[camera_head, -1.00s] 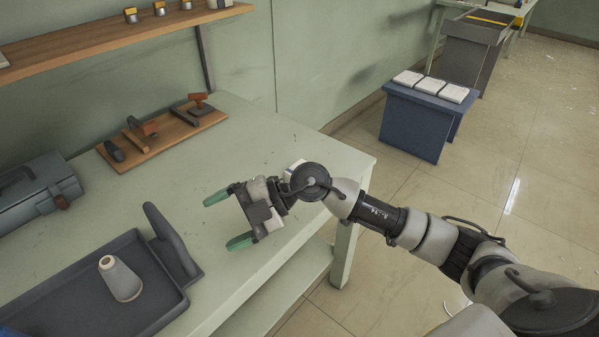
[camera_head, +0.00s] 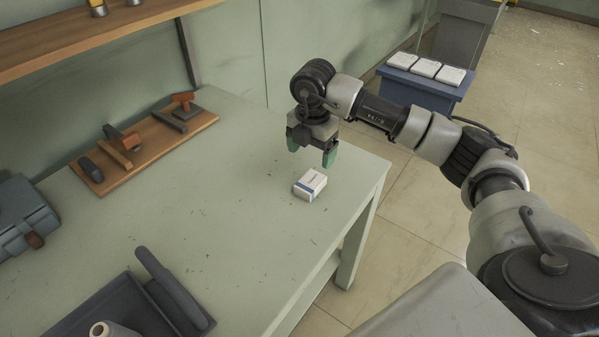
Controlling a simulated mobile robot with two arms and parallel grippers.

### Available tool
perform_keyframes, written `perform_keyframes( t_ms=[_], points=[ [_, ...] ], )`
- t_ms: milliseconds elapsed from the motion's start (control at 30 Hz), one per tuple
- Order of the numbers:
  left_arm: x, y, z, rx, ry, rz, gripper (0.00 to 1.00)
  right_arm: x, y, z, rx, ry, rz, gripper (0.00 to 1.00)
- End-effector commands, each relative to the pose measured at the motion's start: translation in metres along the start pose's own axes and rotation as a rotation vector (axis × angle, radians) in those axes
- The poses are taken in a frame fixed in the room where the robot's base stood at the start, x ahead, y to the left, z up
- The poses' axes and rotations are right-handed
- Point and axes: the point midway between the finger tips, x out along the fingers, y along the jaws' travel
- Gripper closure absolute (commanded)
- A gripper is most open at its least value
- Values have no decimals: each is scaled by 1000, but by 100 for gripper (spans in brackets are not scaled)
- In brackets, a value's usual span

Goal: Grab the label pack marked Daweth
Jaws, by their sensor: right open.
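A small white box with a blue band and print (camera_head: 310,184) lies on the pale green table (camera_head: 240,220) near its right end. It looks like a label pack, but the print is too small to read. My right gripper (camera_head: 311,155) is above and just behind the box, pointing down with its green fingertips apart and nothing between them. It is not touching the box. Three white packs (camera_head: 427,68) lie in a row on a blue stand (camera_head: 425,92) beyond the table; their markings cannot be read. My left gripper is not in view.
A wooden board with stamps (camera_head: 148,150) lies at the table's back. A dark tray (camera_head: 110,300) with a cone spool (camera_head: 112,330) is at the front left, and a grey toolbox (camera_head: 22,215) at the left edge. The table around the box is clear.

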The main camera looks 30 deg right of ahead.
Motion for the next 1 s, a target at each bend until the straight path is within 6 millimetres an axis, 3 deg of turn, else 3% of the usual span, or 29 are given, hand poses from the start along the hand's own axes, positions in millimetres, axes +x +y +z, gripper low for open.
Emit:
perform_keyframes(
  t_ms=[200, 400, 800, 1000],
  points=[
    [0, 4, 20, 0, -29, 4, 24, 35, -1, 0, 2, 0, -8, 17],
    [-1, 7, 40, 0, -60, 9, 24, 54, 0, 0, 0, 0, -4, 17],
    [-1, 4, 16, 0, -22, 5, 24, 102, 4, -1, 0, 0, -5, 17],
    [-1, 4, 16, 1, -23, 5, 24, 106, 4, -1, -1, 0, -2, 17]
  ],
)
